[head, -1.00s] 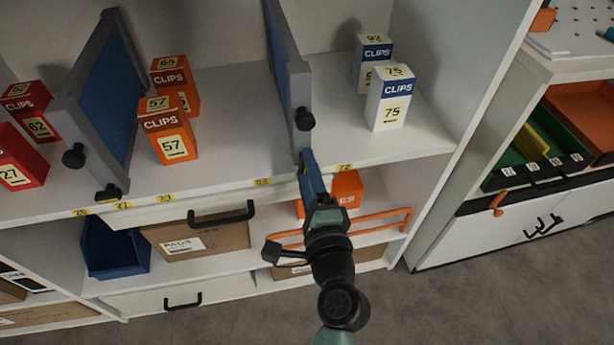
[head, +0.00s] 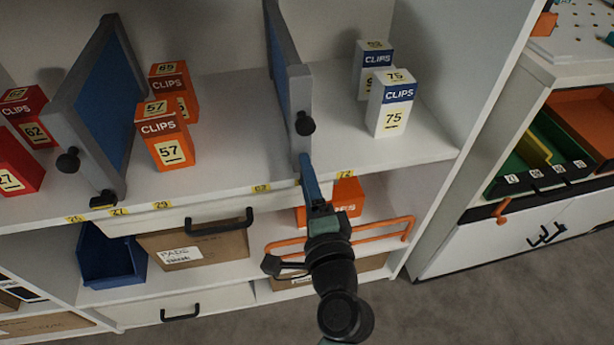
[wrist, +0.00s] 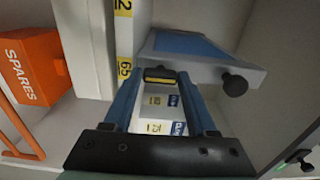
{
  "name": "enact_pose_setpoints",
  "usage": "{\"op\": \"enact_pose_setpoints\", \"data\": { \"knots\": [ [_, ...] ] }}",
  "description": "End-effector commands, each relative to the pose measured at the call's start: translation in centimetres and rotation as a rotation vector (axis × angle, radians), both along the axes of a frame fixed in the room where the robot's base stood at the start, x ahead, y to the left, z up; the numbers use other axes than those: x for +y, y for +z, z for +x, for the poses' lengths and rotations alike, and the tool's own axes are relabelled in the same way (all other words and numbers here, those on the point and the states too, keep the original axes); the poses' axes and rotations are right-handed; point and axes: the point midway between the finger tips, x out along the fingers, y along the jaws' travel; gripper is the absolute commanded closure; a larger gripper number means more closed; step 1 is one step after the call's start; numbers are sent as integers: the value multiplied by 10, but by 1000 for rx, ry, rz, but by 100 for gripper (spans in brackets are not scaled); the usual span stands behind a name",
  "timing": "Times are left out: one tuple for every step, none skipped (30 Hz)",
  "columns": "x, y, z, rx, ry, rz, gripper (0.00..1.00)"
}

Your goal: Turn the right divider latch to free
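The right divider (head: 290,85), a grey frame with a blue panel, stands on the upper shelf with a black knob (head: 305,123) on its front edge. It also shows in the wrist view (wrist: 205,65). Its latch (wrist: 160,75), a small black piece with a yellow stripe, sits at the divider's foot in the wrist view. In the head view my gripper hides this latch. My gripper (wrist: 163,78) has its two blue fingers apart, one on each side of the latch. I cannot tell whether they touch it. My gripper (head: 306,160) is at the shelf's front edge in the head view.
The left divider (head: 85,110) has its own latch (head: 103,199). Orange clips boxes (head: 165,135) stand between the dividers, white ones (head: 391,105) to the right. Below are an orange spares box (head: 348,193), an orange rail (head: 385,228) and a drawer handle (head: 220,221).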

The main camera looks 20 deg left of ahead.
Motion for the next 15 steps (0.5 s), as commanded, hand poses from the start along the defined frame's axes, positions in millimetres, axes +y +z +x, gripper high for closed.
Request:
{"op": "enact_pose_setpoints", "data": {
  "knots": [
    [0,-1,0,1,-1,-1,33],
    [0,-1,0,1,-1,0,27],
    [0,0,0,1,0,0,20],
    [0,0,0,1,0,0,15],
    [0,0,0,1,0,2,15],
    [0,0,0,1,0,2,15],
    [0,0,0,1,0,2,15],
    [0,0,0,1,0,2,15],
    [0,0,0,2,0,2,15],
    [0,0,0,2,0,2,15],
    [0,0,0,1,0,3,15],
    [0,0,0,2,0,2,15],
    [0,0,-1,2,0,2,15],
    [-1,0,-2,2,0,3,15],
    [-3,0,-4,2,0,3,15]
  ]
}}
